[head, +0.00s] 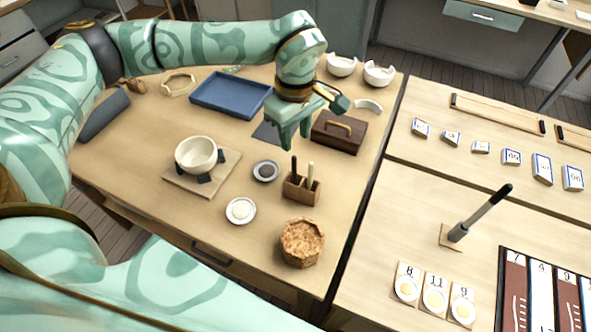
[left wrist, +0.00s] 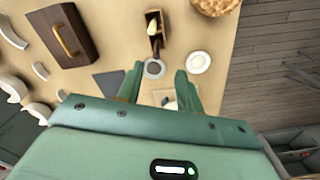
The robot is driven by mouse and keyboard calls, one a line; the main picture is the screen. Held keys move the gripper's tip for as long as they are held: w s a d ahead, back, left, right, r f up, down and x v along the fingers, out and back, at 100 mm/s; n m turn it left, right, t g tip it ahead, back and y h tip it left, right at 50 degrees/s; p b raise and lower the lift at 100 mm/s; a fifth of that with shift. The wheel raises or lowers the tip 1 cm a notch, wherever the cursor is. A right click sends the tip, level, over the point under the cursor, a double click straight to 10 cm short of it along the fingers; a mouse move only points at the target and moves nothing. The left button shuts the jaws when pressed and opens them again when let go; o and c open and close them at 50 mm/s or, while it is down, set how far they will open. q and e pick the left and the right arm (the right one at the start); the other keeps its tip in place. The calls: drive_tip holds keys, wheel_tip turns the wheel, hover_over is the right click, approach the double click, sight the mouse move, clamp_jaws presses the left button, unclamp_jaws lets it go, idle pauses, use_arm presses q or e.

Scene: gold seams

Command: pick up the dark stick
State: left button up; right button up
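The dark stick (head: 294,167) stands upright in a small wooden holder (head: 302,196), beside a pale stick (head: 310,174). In the left wrist view the dark stick (left wrist: 157,46) shows at the near end of the holder (left wrist: 152,17), beyond my fingertips. My left gripper (head: 297,141) points down with its fingers apart and empty. It is above the table, close to the top of the dark stick in the head view and not touching it as far as I can see. The left gripper's fingers (left wrist: 158,70) also show spread in the left wrist view. My right gripper is not in view.
A wooden box with a handle (head: 338,133) stands behind the holder. A dark dish (head: 266,171), a white dish (head: 241,210) and a cork-coloured round container (head: 302,243) are near it. A cream bowl (head: 197,154) and blue tray (head: 230,93) are left.

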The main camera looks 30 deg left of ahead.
sight(294, 157)
use_arm(q)
drive_tip(key=f, duration=0.3)
drive_tip(key=f+b, duration=0.1)
drive_tip(key=f, duration=0.6)
drive_tip(key=shift+w+a+f+b, duration=0.2)
drive_tip(key=shift+w+a+b, duration=0.1)
drive_tip(key=shift+a+b, duration=0.1)
drive_tip(key=shift+f, duration=0.35)
drive_tip(key=shift+r, duration=0.1)
clamp_jaws()
